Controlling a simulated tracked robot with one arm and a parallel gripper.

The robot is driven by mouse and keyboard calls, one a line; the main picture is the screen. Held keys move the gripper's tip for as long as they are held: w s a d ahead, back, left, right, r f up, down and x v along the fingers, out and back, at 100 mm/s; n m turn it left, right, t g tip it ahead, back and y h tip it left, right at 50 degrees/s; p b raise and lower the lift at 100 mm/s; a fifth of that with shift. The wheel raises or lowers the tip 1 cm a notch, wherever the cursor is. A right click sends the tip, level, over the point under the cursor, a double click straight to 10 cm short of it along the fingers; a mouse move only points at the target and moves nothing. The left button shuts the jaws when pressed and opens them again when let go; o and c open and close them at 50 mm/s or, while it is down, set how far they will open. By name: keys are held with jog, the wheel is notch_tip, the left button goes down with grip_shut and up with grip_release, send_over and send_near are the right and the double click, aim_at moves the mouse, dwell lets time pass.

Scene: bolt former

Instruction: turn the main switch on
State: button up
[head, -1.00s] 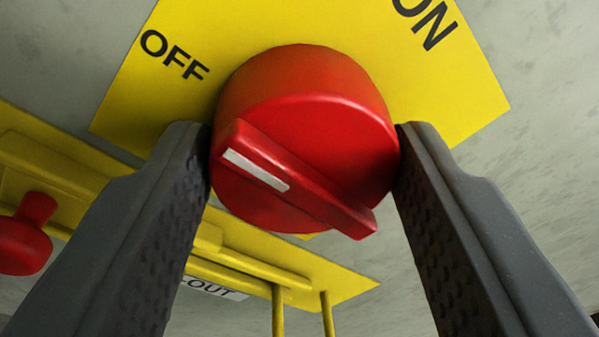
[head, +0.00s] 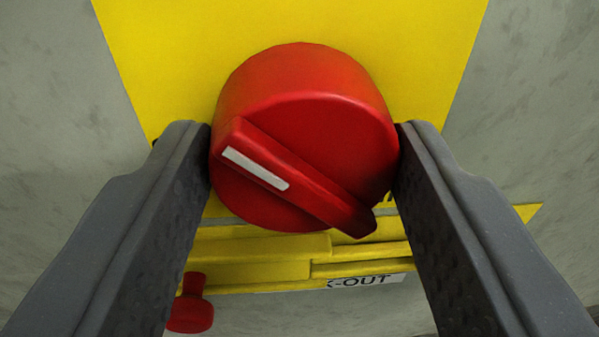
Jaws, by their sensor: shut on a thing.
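The main switch is a round red knob (head: 312,120) with a raised diagonal bar. A white mark (head: 255,168) lies on the bar's upper-left end. The knob sits in front of a yellow plate (head: 180,60) on a grey surface. My gripper (head: 304,140) is shut on the knob, one dark grey finger against its left side and one against its right. No readable OFF or ON shows now. Bits of dark print show by the left finger and at the knob's lower right, mostly hidden.
Below the knob is a yellow fixture with bars (head: 260,270). A small red knob-like part (head: 191,311) hangs under it, partly behind the left finger. A white label (head: 366,282) reading "-OUT" is beside the right finger. Grey surface is bare at both sides.

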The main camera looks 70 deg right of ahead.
jog(key=m+b, duration=0.1)
jog(key=m, duration=0.1)
jog(key=m+b, duration=0.1)
jog(key=m, duration=0.2)
jog(key=shift+a+f+t+y+b, duration=0.1)
jog(key=shift+f+t+y+b, duration=0.05)
jog(key=shift+t+y+b, duration=0.2)
jog(key=shift+m+t+b, duration=0.25)
jog(key=shift+m+b, duration=0.7)
jog(key=shift+m, duration=0.65)
jog(key=o, duration=1)
jog(key=shift+c, duration=0.2)
jog(key=p+v, duration=0.2)
jog(key=v, duration=1.1)
jog(key=shift+a+r, duration=0.2)
jog(key=shift+a, duration=0.15)
